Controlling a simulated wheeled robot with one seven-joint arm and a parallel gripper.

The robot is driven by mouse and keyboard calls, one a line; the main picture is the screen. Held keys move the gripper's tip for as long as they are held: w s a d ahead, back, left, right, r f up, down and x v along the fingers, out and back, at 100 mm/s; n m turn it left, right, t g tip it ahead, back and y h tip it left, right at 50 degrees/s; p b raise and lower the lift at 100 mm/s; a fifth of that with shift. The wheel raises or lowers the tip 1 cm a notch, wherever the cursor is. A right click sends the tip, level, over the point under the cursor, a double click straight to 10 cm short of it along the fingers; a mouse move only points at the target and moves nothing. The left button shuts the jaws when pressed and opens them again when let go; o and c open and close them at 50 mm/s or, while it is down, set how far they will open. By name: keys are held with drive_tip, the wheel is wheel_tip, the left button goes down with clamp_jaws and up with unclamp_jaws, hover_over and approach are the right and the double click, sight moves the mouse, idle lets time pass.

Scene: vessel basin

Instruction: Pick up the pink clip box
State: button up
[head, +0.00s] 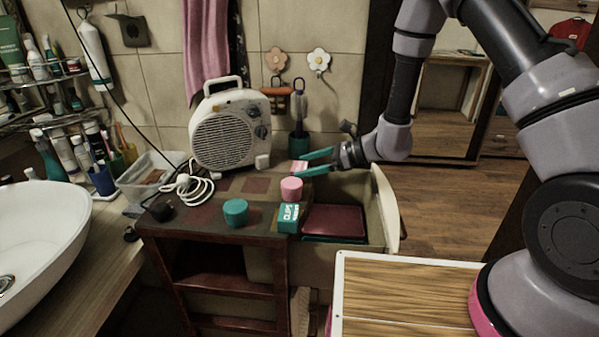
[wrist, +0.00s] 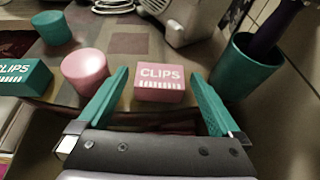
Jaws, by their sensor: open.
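The pink clip box (wrist: 159,84), with white "CLIPS" lettering, sits upright near the edge of the small dark table. In the head view the pink clip box (head: 298,166) is partly hidden by my gripper. My gripper (head: 319,162) is open, with its teal fingers level and pointing left at the box. In the wrist view the fingers of my gripper (wrist: 160,85) stand to either side of the box, and nothing shows held. I cannot tell whether a finger touches it.
A pink cylinder (wrist: 86,71) stands close by the left finger. A teal clip box (head: 289,218) and a teal cylinder (head: 236,212) are on the table. A teal cup (wrist: 245,68) stands near the right finger. A white heater (head: 224,130) is behind.

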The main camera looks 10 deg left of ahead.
drive_tip(key=shift+x, duration=1.2)
drive_tip(key=c, duration=1.2)
drive_tip(key=shift+c, duration=0.2)
